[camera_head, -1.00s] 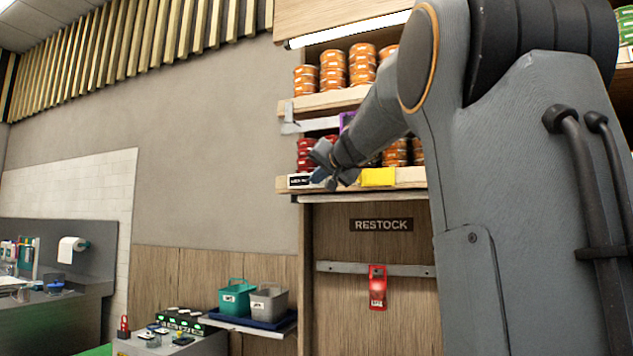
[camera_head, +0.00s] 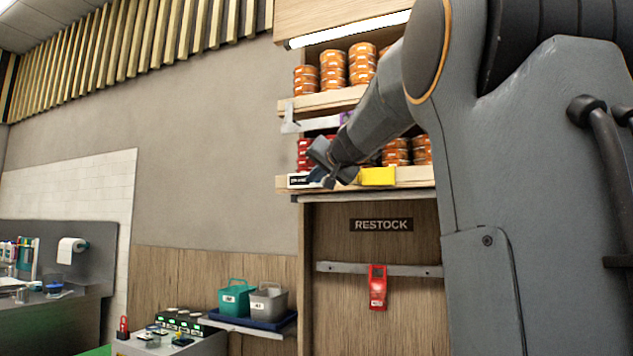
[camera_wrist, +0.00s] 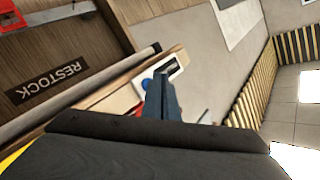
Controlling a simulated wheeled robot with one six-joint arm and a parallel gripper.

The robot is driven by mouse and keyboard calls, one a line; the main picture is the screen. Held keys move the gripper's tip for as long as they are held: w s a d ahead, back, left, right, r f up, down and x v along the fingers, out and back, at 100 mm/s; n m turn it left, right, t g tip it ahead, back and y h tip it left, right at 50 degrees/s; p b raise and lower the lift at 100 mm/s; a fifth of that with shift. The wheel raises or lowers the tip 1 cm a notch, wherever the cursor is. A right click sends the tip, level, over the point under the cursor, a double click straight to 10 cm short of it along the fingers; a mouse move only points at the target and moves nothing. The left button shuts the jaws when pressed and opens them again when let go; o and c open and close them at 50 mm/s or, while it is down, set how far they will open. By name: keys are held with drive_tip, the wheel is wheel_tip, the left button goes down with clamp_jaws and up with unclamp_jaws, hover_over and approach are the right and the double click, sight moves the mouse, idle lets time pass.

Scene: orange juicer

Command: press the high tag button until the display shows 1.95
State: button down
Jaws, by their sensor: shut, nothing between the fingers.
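A small price tag with a dark display in a white frame (camera_head: 299,181) sits on the front edge of the shelf, left of the yellow tag. Its digits are too small to read. My gripper (camera_head: 320,178) is shut and empty, right beside the tag. In the wrist view my blue-grey fingertips (camera_wrist: 161,76) overlap the tag's lower edge. I cannot tell whether they touch a button.
A yellow tag (camera_head: 378,176) is on the same shelf edge, right of my gripper. Red and orange cans (camera_head: 397,152) stand behind. Below are the RESTOCK sign (camera_head: 381,225) and a red device on a rail (camera_head: 377,289).

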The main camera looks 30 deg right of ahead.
drive_tip(key=shift+s+a, duration=0.75)
drive_tip(key=shift+a, duration=0.25)
drive_tip(key=shift+s+a, duration=0.75)
drive_tip(key=shift+a, duration=0.25)
drive_tip(key=s+a, duration=0.3)
drive_tip(key=a, duration=0.1)
drive_tip(key=shift+s+a+p, duration=0.35)
drive_tip(key=shift+p, duration=0.05)
